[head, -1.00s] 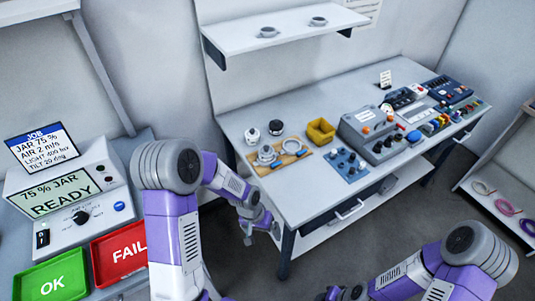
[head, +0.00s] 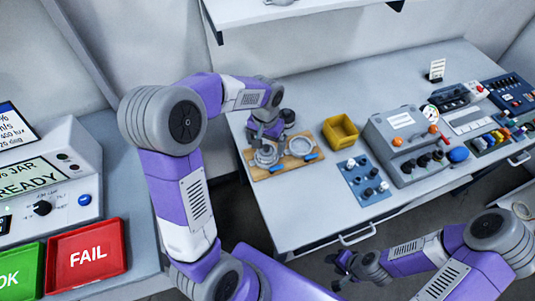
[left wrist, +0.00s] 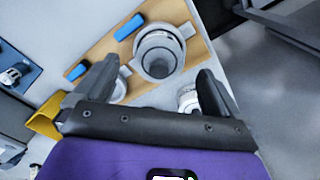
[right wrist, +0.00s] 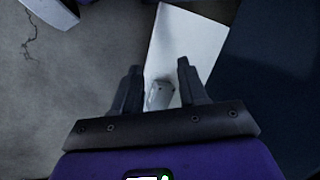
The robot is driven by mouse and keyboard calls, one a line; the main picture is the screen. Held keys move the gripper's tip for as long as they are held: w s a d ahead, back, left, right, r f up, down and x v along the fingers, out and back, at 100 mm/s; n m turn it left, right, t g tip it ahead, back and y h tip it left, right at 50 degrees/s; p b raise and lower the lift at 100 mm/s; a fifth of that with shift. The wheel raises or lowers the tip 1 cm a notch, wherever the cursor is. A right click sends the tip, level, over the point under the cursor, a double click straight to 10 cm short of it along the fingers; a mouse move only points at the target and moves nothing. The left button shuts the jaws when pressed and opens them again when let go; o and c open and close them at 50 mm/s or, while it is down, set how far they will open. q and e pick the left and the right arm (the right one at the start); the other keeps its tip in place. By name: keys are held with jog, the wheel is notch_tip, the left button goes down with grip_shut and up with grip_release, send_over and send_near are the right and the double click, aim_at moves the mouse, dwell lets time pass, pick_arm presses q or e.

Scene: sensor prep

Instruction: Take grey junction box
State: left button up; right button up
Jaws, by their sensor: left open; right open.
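I cannot be sure which thing is the grey junction box. The clearest grey box is a sloped case (head: 385,128) with orange and black knobs on the bench. My left gripper (head: 263,138) is open above the left round holder (head: 264,158) of a wooden board. In the left wrist view, a round grey-white piece (left wrist: 158,52) in a ring holder lies between and beyond the open fingers (left wrist: 157,70); no contact is visible. My right gripper (head: 340,270) is open, low in front of the bench. In the right wrist view, a small pale object (right wrist: 160,96) shows between its fingers.
The wooden board (head: 255,172) carries blue handles and a second ring (head: 300,146). A dark-topped jar (head: 288,117) stands behind it. A yellow bin (head: 340,132) and blue knob panel (head: 363,182) are to the right. FAIL (head: 87,256) and OK trays are at left.

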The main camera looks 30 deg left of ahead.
aim_at(266, 146)
pick_arm(q)
notch_tip(266, 146, down, 4)
jog(key=shift+w+f+b, duration=0.1)
jog(key=shift+f+b, duration=0.1)
jog(key=shift+b, duration=0.45)
jog(key=shift+r, duration=0.1)
jog(key=c, duration=1.2)
